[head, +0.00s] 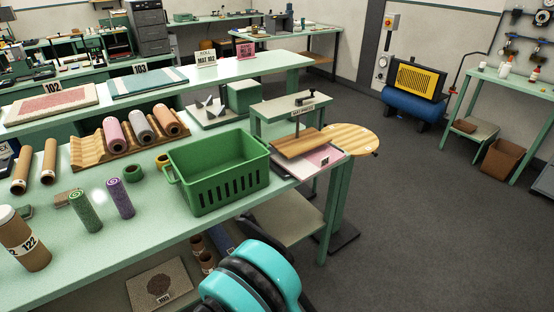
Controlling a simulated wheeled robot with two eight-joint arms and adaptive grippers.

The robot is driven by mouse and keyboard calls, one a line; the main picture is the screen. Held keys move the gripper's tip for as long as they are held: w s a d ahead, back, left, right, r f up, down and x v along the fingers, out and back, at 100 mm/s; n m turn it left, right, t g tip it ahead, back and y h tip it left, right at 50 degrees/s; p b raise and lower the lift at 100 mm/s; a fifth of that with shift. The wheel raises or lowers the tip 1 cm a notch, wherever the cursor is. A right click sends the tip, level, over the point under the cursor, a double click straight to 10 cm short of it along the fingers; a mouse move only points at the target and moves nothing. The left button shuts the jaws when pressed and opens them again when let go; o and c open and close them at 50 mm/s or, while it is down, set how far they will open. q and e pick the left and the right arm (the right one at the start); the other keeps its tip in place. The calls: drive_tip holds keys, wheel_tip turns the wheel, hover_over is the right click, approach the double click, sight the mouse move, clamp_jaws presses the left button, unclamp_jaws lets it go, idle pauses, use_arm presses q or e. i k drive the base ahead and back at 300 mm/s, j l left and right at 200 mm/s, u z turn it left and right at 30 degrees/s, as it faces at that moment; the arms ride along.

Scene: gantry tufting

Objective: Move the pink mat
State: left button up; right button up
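A second flat pink and white piece (322,160) lies at the near table's right end, partly hidden under a wooden board (302,143). I cannot tell from the picture which is the pink mat of the task. Neither of my grippers shows. A rounded teal and black part at the bottom centre appears to be mine.
A green basket (216,178) stands on the near table, left of a small press stand (291,105). A wooden rack (90,150) holds several rolls. Patterned rolls (85,212) stand at the left. A teal striped mat (148,82) lies on the back bench. Open floor lies to the right.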

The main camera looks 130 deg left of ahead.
sight(304, 166)
drive_tip(key=u, duration=4.05)
drive_tip(key=i, duration=0.1)
drive_tip(key=j+z, duration=0.05)
